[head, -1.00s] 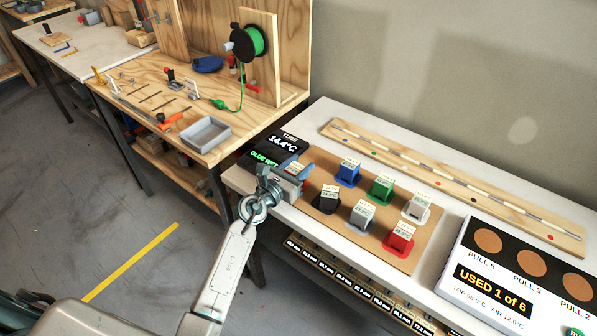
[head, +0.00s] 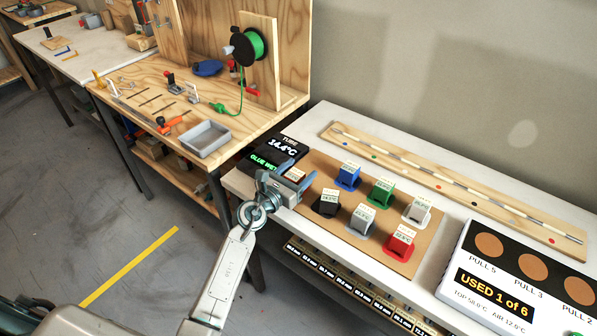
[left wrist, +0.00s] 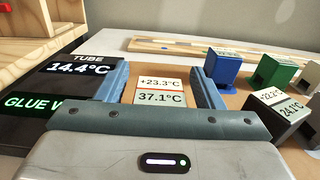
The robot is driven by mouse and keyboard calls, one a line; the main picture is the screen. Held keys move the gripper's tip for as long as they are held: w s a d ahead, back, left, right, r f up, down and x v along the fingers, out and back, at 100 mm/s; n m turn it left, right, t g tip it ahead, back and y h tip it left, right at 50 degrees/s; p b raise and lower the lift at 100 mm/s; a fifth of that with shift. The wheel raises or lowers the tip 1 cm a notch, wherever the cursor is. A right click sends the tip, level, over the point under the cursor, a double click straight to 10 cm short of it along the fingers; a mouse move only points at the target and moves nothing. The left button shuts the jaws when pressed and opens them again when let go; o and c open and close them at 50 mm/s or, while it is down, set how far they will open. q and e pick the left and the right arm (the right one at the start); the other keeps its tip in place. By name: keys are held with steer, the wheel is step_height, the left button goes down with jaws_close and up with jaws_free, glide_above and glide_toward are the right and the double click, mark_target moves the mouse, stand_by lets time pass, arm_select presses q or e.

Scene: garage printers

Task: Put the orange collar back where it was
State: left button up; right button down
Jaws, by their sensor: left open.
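My left gripper (head: 289,182) is low over the left end of the brown board (head: 317,236), its fingers apart. In the left wrist view, a label reading "+23.3" and "37.1°C" (left wrist: 160,92) stands between the open fingers, with a gap to the right finger. A striped tube (head: 400,157) lies on a wooden plank (head: 338,132) with coloured dots behind the board. My right gripper is not in view.
Blue (head: 347,178), green (head: 380,192), white, black (head: 325,206), grey (head: 360,221) and red (head: 400,242) labelled pieces stand on the board, the black and blue nearest my gripper. A black display (head: 275,152) reads "TUBE 14.4°C". A "USED 1 of 6" panel (head: 495,299) stands at right.

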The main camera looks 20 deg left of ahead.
arm_select(q)
steer(key=v, duration=1.1)
steer(key=shift+s+b, duration=0.4)
steer(key=shift+b, duration=0.05)
steer(key=shift+a, duration=0.15)
